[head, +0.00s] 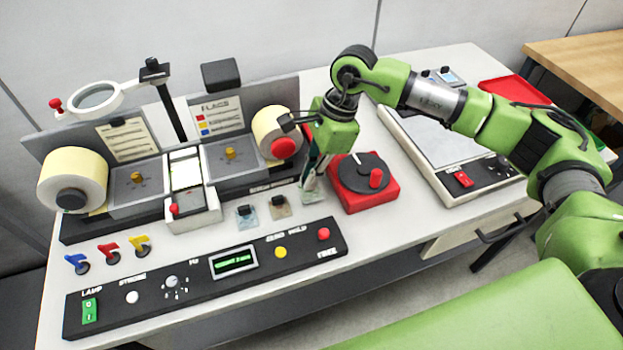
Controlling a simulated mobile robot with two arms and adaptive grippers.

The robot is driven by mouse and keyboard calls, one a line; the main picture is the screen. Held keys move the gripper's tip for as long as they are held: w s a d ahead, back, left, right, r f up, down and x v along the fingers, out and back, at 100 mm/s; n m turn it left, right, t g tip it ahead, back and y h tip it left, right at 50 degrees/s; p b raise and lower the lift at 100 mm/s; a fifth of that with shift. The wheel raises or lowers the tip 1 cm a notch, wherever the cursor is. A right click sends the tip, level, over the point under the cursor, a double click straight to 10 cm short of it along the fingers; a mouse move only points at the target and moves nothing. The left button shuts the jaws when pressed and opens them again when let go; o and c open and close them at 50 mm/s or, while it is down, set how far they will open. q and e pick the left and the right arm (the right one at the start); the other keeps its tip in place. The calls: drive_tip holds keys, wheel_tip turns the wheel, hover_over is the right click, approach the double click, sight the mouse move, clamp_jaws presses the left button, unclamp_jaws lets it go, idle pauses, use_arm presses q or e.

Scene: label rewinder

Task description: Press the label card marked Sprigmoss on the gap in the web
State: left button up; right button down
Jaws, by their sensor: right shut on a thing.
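My right gripper (313,180) points down over the table, right of two small label cards, and is shut on a small pale green card (309,197). The held card is mostly hidden by the fingers and its name cannot be read. A pale blue card (250,222) and a beige card (280,211), each with a dark grip, lie on the table to its left; their names are too small to read. The label web runs over the pale splice table (187,170) between two rolls. The gap in the web cannot be made out clearly. My left gripper is not in view.
The control panel (205,275) lies along the front. A red-based rotary device (363,184) stands right of the gripper. The left roll (73,178) and right roll (268,128) flank the splice table. A magnifier (98,97) and a dark post stand behind.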

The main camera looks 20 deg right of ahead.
drive_tip(key=shift+w+d+f, duration=0.15)
drive_tip(key=shift+f, duration=0.15)
wheel_tip(320, 180, down, 2)
drive_tip(key=shift+f+p, duration=0.1)
drive_tip(key=shift+p, duration=0.8)
drive_tip(key=shift+w+f, duration=0.15)
drive_tip(key=shift+f, duration=0.2)
drive_tip(key=shift+f, duration=0.1)
drive_tip(key=shift+f+b, duration=0.25)
drive_tip(key=shift+b, duration=0.25)
drive_tip(key=c, duration=2.2)
unclamp_jaws()
drive_tip(key=shift+r, duration=0.1)
drive_tip(key=shift+o, duration=0.2)
